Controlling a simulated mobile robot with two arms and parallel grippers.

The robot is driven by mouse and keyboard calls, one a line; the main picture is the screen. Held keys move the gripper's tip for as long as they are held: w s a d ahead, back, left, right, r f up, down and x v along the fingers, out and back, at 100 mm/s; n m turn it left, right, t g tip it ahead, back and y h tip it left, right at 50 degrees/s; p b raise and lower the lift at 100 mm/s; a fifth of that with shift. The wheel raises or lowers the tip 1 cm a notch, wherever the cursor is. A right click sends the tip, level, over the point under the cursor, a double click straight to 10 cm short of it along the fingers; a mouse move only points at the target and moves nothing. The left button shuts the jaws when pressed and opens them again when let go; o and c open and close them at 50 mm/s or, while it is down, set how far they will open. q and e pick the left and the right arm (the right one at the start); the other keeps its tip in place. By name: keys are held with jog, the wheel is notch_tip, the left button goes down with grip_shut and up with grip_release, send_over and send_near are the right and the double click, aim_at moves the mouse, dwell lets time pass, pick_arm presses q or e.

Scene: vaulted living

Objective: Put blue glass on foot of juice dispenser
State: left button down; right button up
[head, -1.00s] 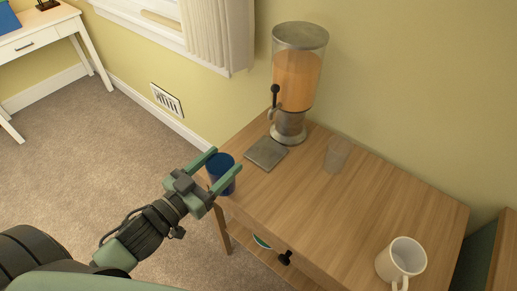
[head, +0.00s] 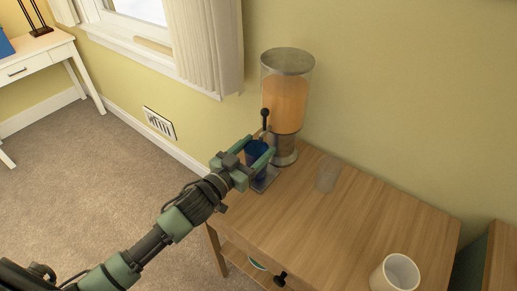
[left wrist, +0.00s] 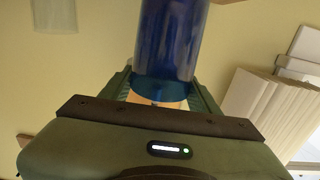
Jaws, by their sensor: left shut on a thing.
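The blue glass (head: 257,153) is between the fingers of my left gripper (head: 258,156), which is shut on it. The glass also fills the upper middle of the left wrist view (left wrist: 171,40), between the green fingers. The juice dispenser (head: 287,95) stands at the back of the wooden table, with orange juice inside and a dark tap handle. Its flat grey foot (head: 267,179) lies in front of it. The glass is over or at the foot. I cannot tell whether its base touches the foot. My right gripper is not in view.
A clear glass (head: 327,175) stands right of the dispenser on the table (head: 300,225). A white mug (head: 395,274) stands at the front right. The table's middle is clear. The wall and curtain (head: 208,45) are behind.

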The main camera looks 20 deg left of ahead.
pick_arm(q)
jog(key=shift+w+d+f, duration=0.2)
jog(key=shift+w+f, duration=0.45)
jog(key=shift+f, duration=0.05)
jog(key=shift+s, duration=0.1)
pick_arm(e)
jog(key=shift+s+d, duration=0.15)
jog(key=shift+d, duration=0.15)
pick_arm(q)
jog(key=shift+c, duration=1.9)
grip_release()
jog(key=shift+f, duration=0.15)
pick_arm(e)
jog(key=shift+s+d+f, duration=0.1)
